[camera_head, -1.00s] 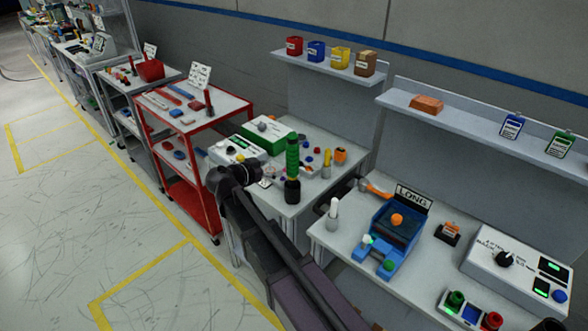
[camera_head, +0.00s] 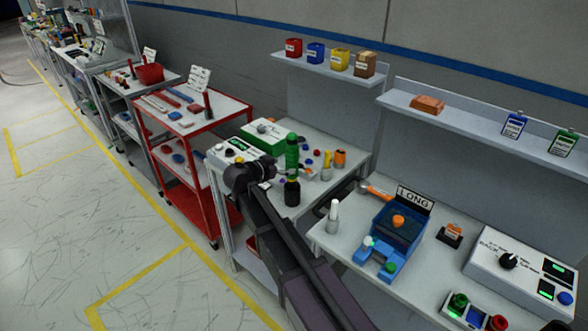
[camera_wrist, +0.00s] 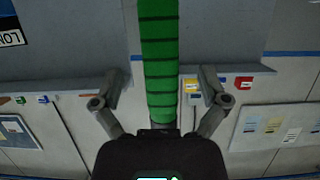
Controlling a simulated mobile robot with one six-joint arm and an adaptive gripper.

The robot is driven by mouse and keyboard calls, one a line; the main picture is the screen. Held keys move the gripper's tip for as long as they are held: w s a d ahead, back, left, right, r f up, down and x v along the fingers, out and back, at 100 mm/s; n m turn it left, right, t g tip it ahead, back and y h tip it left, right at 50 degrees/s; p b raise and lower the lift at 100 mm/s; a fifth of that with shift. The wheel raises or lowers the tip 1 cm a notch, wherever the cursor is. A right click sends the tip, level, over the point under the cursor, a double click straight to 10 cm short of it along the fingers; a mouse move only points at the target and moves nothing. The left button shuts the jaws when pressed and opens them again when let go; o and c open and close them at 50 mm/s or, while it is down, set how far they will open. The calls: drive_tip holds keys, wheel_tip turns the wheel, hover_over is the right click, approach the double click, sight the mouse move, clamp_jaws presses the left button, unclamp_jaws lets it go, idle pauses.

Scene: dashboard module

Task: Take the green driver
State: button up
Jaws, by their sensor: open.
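The green driver (camera_head: 291,150) stands upright in a black base (camera_head: 291,193) near the front of the middle bench. In the wrist view its green handle with dark rings (camera_wrist: 159,60) runs down between my two fingers. My gripper (camera_wrist: 161,84) is open, with one finger on each side of the handle and a visible gap on both sides. In the head view my gripper (camera_head: 276,170) is just left of the driver, at the height of its lower part. My wrist hides some of the bench behind it.
A green and white device box (camera_head: 268,131) and a white box with a dark knob (camera_head: 233,151) stand left on the bench. Small coloured knobs and an orange-topped item (camera_head: 340,158) lie right. A red cart (camera_head: 190,128) stands further left.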

sight(288, 165)
drive_tip(key=shift+b+x, duration=0.65)
drive_tip(key=shift+x, duration=1.65)
clamp_jaws()
